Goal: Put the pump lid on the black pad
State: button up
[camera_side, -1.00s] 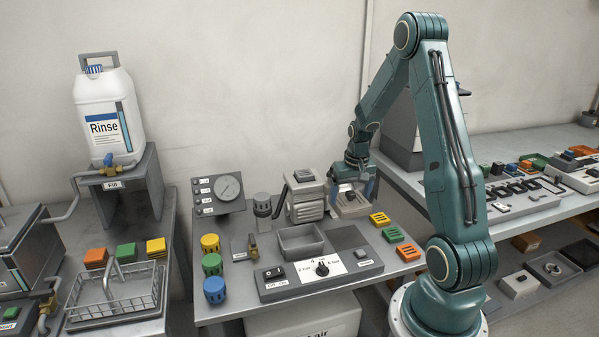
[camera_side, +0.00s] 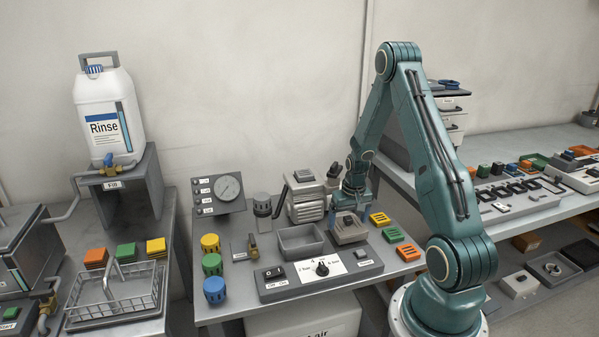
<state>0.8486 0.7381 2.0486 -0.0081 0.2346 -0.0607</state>
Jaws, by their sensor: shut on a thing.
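The pump lid (camera_side: 349,232) is a grey-beige squarish cover with a dark knob on top. My gripper (camera_side: 349,213) points down and is shut on the lid at its knob. The lid is over the right part of the grey control panel, where the black pad lies, and looks level. The lid hides most or all of the pad. I cannot tell whether the lid touches the pad or hangs just above it. The pump (camera_side: 304,196) stands behind, left of my gripper.
An empty grey tray (camera_side: 283,252) sits just left of the lid. Yellow, green and orange blocks (camera_side: 392,234) lie close on the right. A rotary knob (camera_side: 322,268) and a switch (camera_side: 274,273) are in front. A gauge panel (camera_side: 218,194) stands at the back left.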

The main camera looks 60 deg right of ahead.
aim_at(350, 228)
jog(key=shift+f, duration=1)
jog(key=shift+f, duration=0.15)
jog(key=o, duration=0.9)
notch_tip(350, 228, up, 12)
jog(key=s+a, duration=0.1)
dwell(0.3)
